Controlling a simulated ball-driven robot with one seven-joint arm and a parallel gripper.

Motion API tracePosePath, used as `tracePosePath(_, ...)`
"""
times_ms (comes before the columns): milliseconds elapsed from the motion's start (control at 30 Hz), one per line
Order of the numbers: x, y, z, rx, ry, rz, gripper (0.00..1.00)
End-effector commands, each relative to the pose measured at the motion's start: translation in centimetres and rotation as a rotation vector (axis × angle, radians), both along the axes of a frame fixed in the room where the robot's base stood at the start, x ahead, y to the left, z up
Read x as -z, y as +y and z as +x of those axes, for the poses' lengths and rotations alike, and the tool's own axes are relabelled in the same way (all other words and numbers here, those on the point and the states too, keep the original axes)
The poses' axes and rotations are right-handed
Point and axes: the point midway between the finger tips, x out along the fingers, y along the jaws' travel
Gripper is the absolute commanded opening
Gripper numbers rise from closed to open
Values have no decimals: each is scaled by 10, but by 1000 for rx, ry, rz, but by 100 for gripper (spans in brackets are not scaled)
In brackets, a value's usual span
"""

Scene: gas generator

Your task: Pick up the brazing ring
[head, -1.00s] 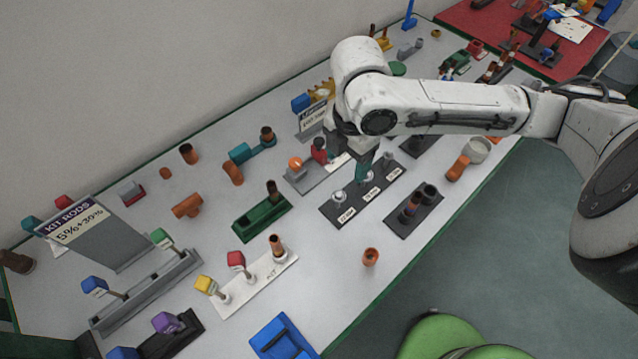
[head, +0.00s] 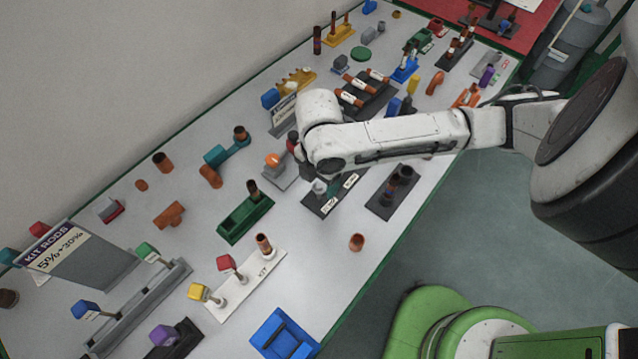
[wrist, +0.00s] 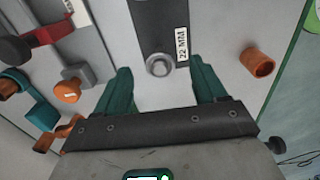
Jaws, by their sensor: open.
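A dark plate (head: 325,206) with white size labels lies on the table, partly hidden by my arm in the head view. In the wrist view the plate (wrist: 160,15) shows a "22 MM" label. A small round grey ring-like piece (wrist: 158,66) sits at its near end, perhaps the brazing ring; I cannot tell for sure. In the head view a pale grey piece (head: 318,187) shows there. My gripper (wrist: 162,78) is open and empty, its green fingers apart either side of the grey piece in the wrist picture. My arm hides the gripper in the head view.
A copper fitting (head: 356,242) stands alone on the table; it also shows right of my gripper in the wrist view (wrist: 257,62). A dark holder (head: 398,190) lies beside the plate. A green tray (head: 245,218) and white kit plate (head: 250,285) lie to the left.

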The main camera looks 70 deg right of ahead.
Motion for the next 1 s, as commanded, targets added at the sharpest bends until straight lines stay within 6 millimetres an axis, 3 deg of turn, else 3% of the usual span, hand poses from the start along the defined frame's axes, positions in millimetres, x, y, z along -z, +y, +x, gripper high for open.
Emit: tracePosePath(1000,10,0,0,0,0,0,71)
